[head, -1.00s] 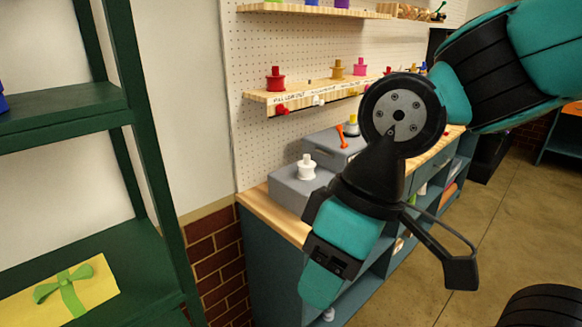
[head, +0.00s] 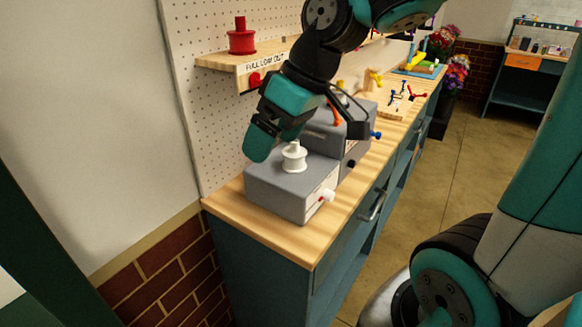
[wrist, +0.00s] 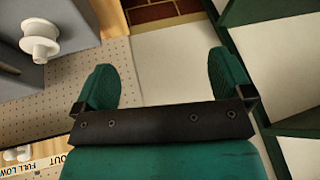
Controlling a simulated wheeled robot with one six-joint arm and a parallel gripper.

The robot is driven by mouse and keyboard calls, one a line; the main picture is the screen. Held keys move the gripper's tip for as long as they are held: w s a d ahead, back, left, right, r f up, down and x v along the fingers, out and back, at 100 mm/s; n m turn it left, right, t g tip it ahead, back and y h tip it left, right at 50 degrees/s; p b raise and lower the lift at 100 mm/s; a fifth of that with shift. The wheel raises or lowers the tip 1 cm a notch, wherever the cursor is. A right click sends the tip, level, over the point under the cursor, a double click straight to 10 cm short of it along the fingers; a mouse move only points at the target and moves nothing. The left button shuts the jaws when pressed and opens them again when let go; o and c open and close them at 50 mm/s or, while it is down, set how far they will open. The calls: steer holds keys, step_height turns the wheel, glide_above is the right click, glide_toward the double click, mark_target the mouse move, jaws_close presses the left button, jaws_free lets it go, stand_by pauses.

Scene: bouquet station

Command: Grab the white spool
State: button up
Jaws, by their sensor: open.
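The white spool (head: 294,157) stands upright on top of a grey box (head: 270,187) at the near end of the wooden counter. It also shows at the top left of the wrist view (wrist: 40,40), outside the space between my fingers. My gripper (head: 310,140) is open and empty. In the head view it is above and around the spool's far side, with one teal finger to the left and the other part to the right; I cannot tell the exact gap. In the wrist view both fingers (wrist: 163,80) are spread apart with only wall between them.
A red spool (head: 242,38) stands on the pegboard shelf (head: 225,62) above. A second grey box (head: 335,135) stands behind the first. The counter's front edge (head: 312,262) is close by. A green shelf rack (wrist: 270,70) is at right in the wrist view. Open floor lies right of the counter.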

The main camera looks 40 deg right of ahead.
steer(key=w+d+f+m+t+h+b, duration=0.1)
steer(key=w+d, duration=0.2)
steer(key=d, duration=0.2)
steer(key=w+d+f+t+b, duration=0.1)
steer(key=w+d+b, duration=0.1)
steer(key=d, duration=0.4)
steer(key=t, duration=0.1)
glide_toward(298, 151)
steer(key=shift+m+h, duration=0.3)
steer(key=shift+h, duration=0.2)
steer(key=x, duration=0.2)
steer(key=a+x, duration=0.1)
steer(key=x, duration=0.2)
steer(key=shift+f, duration=0.2)
steer(key=shift+p+x, duration=0.9)
steer(key=shift+x, duration=2.05)
steer(key=shift+d, duration=0.15)
steer(key=c, duration=1)
steer(key=shift+c, duration=0.5)
steer(key=shift+r, duration=0.1)
